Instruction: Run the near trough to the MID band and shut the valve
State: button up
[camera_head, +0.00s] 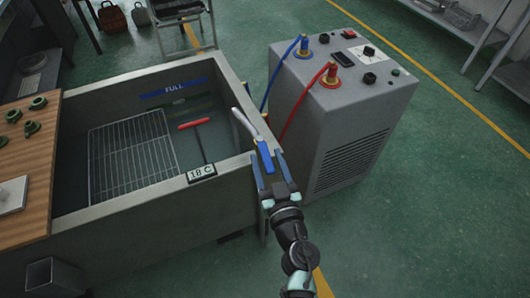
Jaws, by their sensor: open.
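The grey trough (215,205) fills the left of the head view. A blue band marked FULL (173,88) shows on its inner far wall; other lettering there is too faint to read. I cannot clearly make out a water level. A valve with a blue lever (265,154) sits at the trough's right rim, beside a pale spout (245,122) angled over the rim. My gripper (270,170) is open at the blue lever, its fingers on either side of the lever's lower end. I cannot tell whether they touch it.
A wire rack (130,155) and a red-handled tool (194,124) are in the trough. An "18 C" display (201,173) is on the near rim. A grey chiller unit (345,110) with blue and red hoses stands close right. Green floor is open at lower right.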

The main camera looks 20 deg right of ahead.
jog(key=shift+w+d+b, duration=0.2)
jog(key=shift+w+b, duration=0.1)
jog(key=shift+w, duration=1.1)
grip_shut()
dwell(0.4)
